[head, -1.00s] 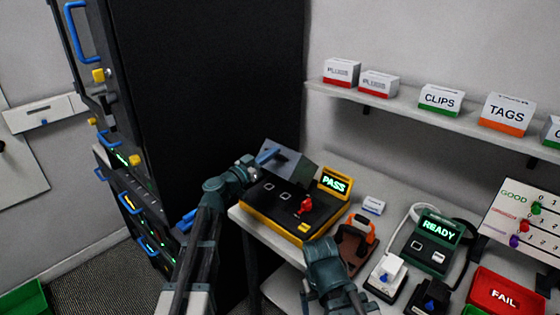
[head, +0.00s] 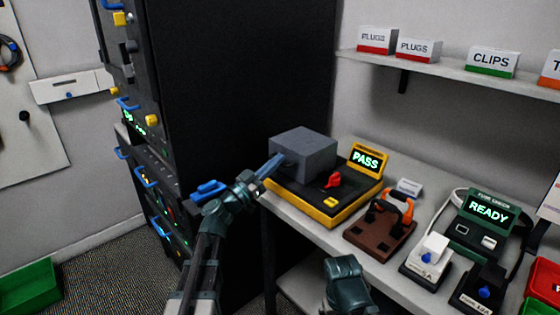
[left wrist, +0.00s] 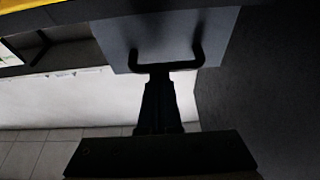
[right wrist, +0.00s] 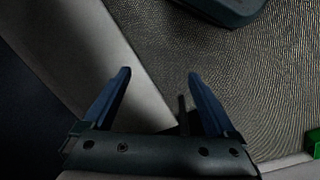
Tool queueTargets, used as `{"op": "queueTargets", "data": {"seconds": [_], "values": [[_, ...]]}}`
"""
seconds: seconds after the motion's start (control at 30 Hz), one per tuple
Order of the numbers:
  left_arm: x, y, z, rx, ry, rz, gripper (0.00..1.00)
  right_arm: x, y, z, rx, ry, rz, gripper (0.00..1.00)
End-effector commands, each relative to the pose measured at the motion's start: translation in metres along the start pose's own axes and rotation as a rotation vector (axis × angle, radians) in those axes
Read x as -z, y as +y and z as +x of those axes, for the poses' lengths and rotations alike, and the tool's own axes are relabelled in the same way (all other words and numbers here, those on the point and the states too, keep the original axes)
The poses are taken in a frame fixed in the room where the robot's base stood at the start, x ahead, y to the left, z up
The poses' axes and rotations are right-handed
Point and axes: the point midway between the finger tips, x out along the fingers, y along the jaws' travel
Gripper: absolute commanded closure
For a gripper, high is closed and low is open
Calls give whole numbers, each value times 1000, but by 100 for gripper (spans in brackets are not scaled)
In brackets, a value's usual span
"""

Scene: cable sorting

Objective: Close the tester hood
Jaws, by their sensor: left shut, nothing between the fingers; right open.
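The tester (head: 310,206) is a yellow and black unit on the bench with a lit PASS display (head: 366,160). Its grey hood (head: 305,150) sits down level over the left part of the base. A red knob (head: 334,180) shows to its right. My left gripper (head: 272,165) is shut and empty at the hood's near left face. In the left wrist view the shut fingers (left wrist: 160,72) are at the dark U-shaped handle (left wrist: 135,62) on the grey hood face; contact is hard to tell. My right gripper (right wrist: 159,74) is open and empty, pointing at the floor.
A brown fixture with an orange handle (head: 405,208), a green READY unit (head: 485,222) and white and black plug blocks (head: 427,262) stand right of the tester. A tall dark rack (head: 230,90) stands left. A shelf (head: 425,72) with labelled boxes is above.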

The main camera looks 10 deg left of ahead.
Motion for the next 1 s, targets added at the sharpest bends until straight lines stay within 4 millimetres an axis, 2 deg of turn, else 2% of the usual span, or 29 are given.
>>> {"op": "queueTargets", "data": {"seconds": [0.1, 0.4, 0.83, 1.0], "values": [[-10, 0, -7, 0, -2, 1, 100, 1, -1, 11, 0, 0, 0, 8], [-16, 0, -12, 2, -6, 3, 100, 1, -2, 18, 0, 0, 0, 8], [-17, 0, -12, 5, -6, 3, 100, 1, -2, 19, 0, 0, 0, 8], [-6, -1, -12, 5, -4, 2, 100, 0, -1, 9, 0, 0, 0, 8]]}}
